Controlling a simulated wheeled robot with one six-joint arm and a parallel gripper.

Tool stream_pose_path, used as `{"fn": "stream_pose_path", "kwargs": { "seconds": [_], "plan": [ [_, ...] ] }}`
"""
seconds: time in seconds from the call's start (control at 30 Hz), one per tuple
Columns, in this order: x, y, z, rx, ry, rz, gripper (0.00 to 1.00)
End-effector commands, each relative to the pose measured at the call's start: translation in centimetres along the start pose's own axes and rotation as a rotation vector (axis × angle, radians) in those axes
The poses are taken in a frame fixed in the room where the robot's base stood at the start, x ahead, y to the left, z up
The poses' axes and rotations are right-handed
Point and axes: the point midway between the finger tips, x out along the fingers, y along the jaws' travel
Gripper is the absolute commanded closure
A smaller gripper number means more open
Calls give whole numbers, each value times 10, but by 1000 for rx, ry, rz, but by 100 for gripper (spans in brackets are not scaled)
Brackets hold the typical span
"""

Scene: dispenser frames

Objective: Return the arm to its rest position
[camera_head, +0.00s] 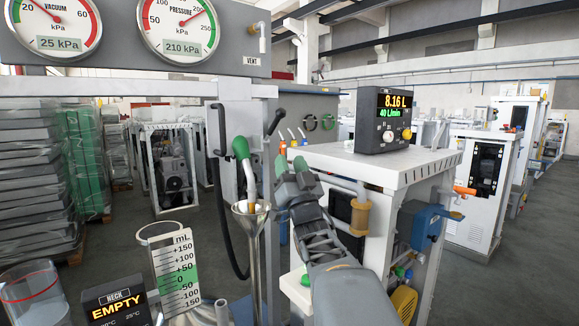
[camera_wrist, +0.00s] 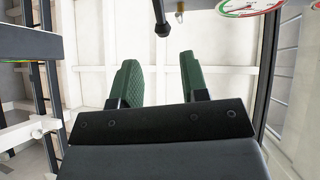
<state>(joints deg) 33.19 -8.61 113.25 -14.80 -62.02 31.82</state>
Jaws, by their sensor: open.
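My gripper (camera_head: 290,164) is at the end of my grey arm (camera_head: 338,265), which reaches forward from the lower right in the head view. In the wrist view its two green-padded fingers (camera_wrist: 158,80) stand apart with nothing between them. The gripper is open and empty. I see a gap between the gripper and the nozzle in the picture.
A panel with vacuum and pressure gauges (camera_head: 180,27) is at upper left. A white cabinet (camera_head: 385,166) with a display box (camera_head: 383,120) stands right of my gripper. A graduated vessel (camera_head: 178,278) and a small "EMPTY" display (camera_head: 114,304) are at lower left.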

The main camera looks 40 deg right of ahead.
Motion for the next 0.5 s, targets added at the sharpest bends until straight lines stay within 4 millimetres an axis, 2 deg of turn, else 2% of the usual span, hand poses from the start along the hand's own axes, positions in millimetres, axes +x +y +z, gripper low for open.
{"fn": "stream_pose_path", "kwargs": {
  "seconds": [0.33, 0.43, 0.5],
  "plan": [
    [0, 1, 2, -17, -12, 7, 59],
    [-1, 10, 16, -52, -89, 56, 59],
    [-8, 24, 37, -84, -199, 123, 59]
  ]
}}
